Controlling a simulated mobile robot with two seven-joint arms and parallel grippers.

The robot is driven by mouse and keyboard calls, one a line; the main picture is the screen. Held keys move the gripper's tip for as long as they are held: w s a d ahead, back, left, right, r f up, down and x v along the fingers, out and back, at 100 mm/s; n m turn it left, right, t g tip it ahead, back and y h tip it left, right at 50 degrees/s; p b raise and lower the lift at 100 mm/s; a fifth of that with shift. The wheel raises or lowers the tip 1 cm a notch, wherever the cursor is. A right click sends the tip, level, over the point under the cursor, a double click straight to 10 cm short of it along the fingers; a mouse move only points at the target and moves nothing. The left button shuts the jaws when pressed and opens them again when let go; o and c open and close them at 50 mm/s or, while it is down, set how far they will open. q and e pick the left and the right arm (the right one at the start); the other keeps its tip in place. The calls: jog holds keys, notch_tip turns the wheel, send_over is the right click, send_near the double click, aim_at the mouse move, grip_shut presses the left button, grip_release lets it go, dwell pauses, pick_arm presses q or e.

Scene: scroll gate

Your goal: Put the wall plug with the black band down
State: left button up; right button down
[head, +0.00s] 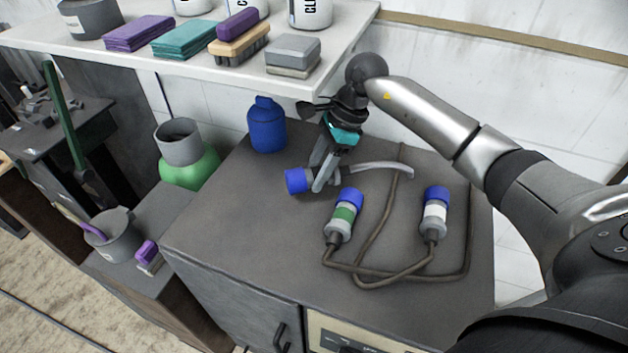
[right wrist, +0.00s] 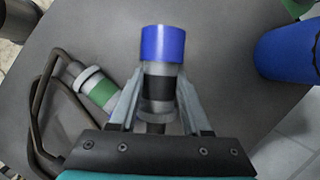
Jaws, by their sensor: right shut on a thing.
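The wall plug with the black band (right wrist: 159,87) is between the fingers of my right gripper (head: 321,178), which is shut on it. Its blue end (head: 297,181) points left in the head view, and the plug lies roughly sideways, low over the grey cabinet top (head: 230,215). I cannot tell whether it touches the top. The fingers hide most of its body in the head view. The green-banded plug (head: 344,214) and the white-banded plug (head: 435,213) lie on the cabinet top with brown cables. My left gripper is not in view.
A blue bottle (head: 267,128) stands behind the held plug, near the back edge. A shelf (head: 190,57) with sponges, a brush and canisters overhangs the back left. The cabinet top's front left is clear. A green container (head: 190,170) stands lower left.

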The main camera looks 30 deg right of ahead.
jog(key=shift+a, duration=0.3)
jog(key=shift+f, duration=0.2)
jog(key=shift+w+f, duration=0.1)
jog(key=shift+f, duration=1.45)
jog(key=shift+f+b, duration=0.4)
jog(key=shift+b, duration=0.2)
jog(key=shift+c, duration=1.8)
grip_release()
